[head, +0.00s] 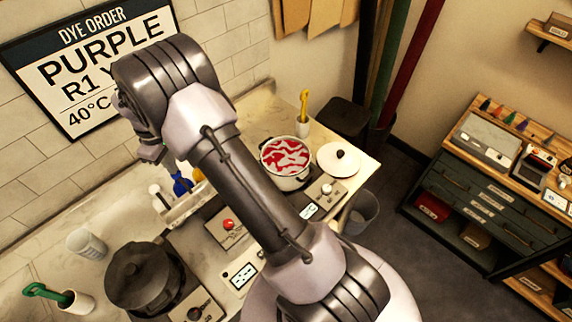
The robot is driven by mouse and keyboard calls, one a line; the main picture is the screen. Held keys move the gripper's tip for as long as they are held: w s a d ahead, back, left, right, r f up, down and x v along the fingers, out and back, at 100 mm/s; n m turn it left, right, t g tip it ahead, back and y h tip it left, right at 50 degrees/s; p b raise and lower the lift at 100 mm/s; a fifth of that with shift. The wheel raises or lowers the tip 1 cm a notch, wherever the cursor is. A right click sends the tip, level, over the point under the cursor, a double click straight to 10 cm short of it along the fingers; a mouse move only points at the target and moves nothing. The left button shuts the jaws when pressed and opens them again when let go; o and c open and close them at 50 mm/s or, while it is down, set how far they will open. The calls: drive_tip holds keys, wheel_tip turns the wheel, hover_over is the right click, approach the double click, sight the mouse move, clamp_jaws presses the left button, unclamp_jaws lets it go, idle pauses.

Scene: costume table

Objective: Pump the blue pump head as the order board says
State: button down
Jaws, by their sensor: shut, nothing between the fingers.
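The blue pump head (181,185) stands in a row at the back of the worktop, between a pale pump head (155,190) and a yellow one (198,175) that my arm partly hides. My gripper (152,157) is shut and empty, up and left of the blue pump head in the picture; I cannot tell the height between them. The order board (72,107) on the tiled wall reads "DYE ORDER", "PURPLE", "R1 Y" and "40°C"; my arm hides the rest of the lower lines. An open pot (288,182) holds red and white swirls.
A white lid (338,158) lies right of the open pot. A red-knobbed control box (228,230) sits mid-worktop. My arm crosses the middle.

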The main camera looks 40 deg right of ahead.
drive_tip(key=shift+f+b, duration=0.7)
drive_tip(key=shift+f, duration=0.45)
drive_tip(key=shift+r+p, duration=1.1)
drive_tip(key=shift+r, duration=0.45)
drive_tip(key=shift+f, duration=0.1)
